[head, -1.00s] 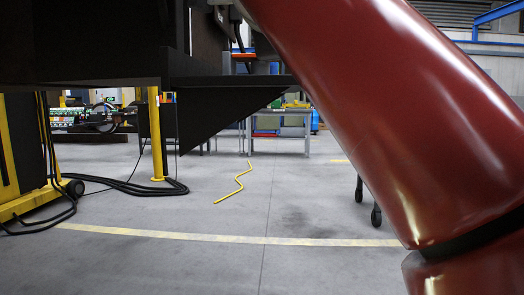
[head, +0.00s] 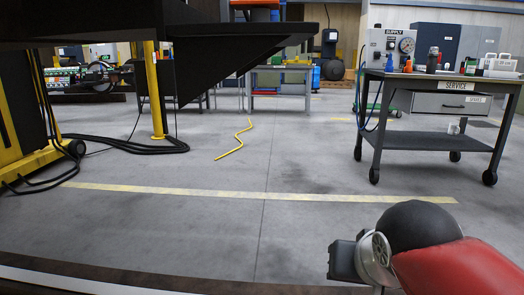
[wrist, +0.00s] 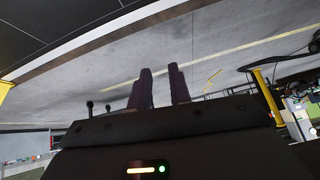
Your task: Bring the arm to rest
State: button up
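My red arm with its dark rounded wrist reaches into the lower right of the head view, low over the floor. My gripper (wrist: 160,68) shows in the wrist view as two dark fingers standing apart with a clear gap between them. Nothing is held between them; they point toward bare grey floor. In the head view only the dark block at the wrist's end shows, and the fingers cannot be made out there.
A service cart (head: 440,80) with bottles and small items stands at the right. A dark overhanging structure (head: 100,25) fills the upper left.

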jog(key=s+f+n+g, duration=0.2)
jog(key=s+f, duration=0.4)
jog(key=f, duration=0.3)
notch_tip(320, 180, up, 13)
jog(key=p, duration=1.3)
jog(key=shift+d, duration=0.25)
